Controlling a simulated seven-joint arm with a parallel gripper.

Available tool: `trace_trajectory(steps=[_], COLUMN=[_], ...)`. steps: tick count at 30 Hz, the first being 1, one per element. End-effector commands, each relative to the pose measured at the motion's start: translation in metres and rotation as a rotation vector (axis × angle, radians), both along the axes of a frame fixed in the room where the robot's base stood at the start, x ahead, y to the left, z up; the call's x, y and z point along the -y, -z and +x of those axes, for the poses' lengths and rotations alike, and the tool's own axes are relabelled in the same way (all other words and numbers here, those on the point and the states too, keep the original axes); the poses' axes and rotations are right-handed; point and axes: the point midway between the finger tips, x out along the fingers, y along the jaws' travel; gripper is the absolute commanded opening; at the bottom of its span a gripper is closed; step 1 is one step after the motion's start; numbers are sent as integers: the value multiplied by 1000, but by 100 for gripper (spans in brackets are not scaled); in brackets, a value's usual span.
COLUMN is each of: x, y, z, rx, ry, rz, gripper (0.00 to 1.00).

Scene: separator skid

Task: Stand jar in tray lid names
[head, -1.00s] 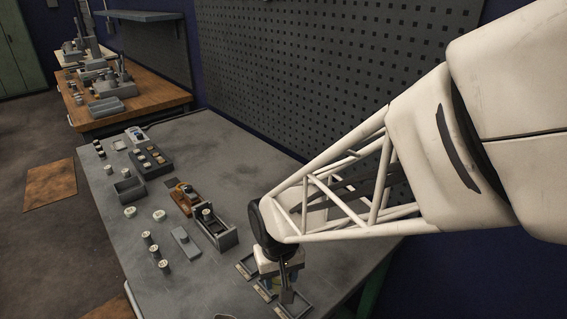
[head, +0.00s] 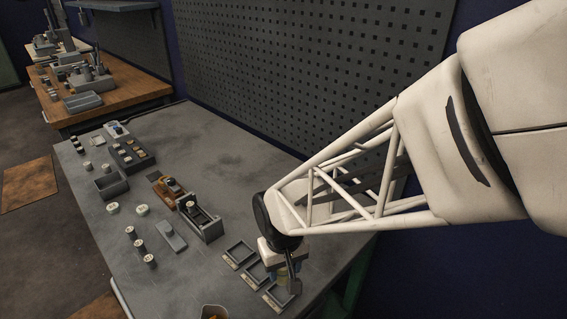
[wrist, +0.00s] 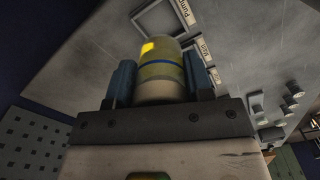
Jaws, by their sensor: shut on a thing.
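My gripper (wrist: 160,68) is shut on a jar (wrist: 160,72) in the wrist view, one blue finger on each side of it. The jar has yellowish contents, a blue band and a pale end towards my palm; any name on its lid is hidden. In the head view my gripper (head: 282,272) hangs over the right side of three square trays: a far one (head: 228,258), a middle one (head: 246,277) and a near one (head: 268,301). In the wrist view one tray (wrist: 143,22) has a label starting "Pump"; another label (wrist: 203,46) seems to read "Main".
A grey open-topped holder (head: 212,228) and a flat grey block (head: 172,237) stand left of the trays. Several small jars (head: 139,247) stand farther left. An orange-filled container (head: 214,312) is at the bottom edge. The pegboard wall (head: 300,80) rises behind the bench.

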Motion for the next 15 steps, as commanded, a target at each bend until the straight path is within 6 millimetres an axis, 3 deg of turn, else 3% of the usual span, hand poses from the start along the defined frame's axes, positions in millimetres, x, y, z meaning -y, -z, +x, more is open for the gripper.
trace_trajectory(steps=[15], x=[0], y=[29], z=[0], rx=[-1], ry=[0], rz=[0], gripper=[0])
